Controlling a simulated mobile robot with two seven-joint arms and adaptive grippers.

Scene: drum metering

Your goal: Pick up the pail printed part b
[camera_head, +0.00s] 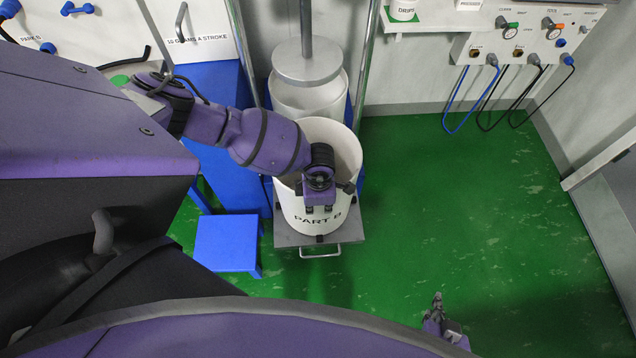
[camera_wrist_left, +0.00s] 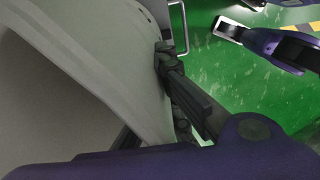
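The white pail printed PART B (camera_head: 297,208) stands upright on a small grey plate with a pull handle. My left gripper (camera_head: 319,206) is at its front rim, just above the print. In the left wrist view my left gripper (camera_wrist_left: 166,62) has a dark finger against the outside of the pail's wall (camera_wrist_left: 110,50); the other finger is mostly hidden inside the wall. It looks shut on the wall. My right gripper (camera_head: 437,305) is low at the right, away from the pail; its fingers are too small to read.
Behind the pail is another white container under a round grey plate (camera_head: 307,65) on a post. A blue stool (camera_head: 227,243) stands to the left. A wall panel (camera_head: 510,45) with hoses is at upper right. The green floor (camera_head: 450,190) on the right is clear.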

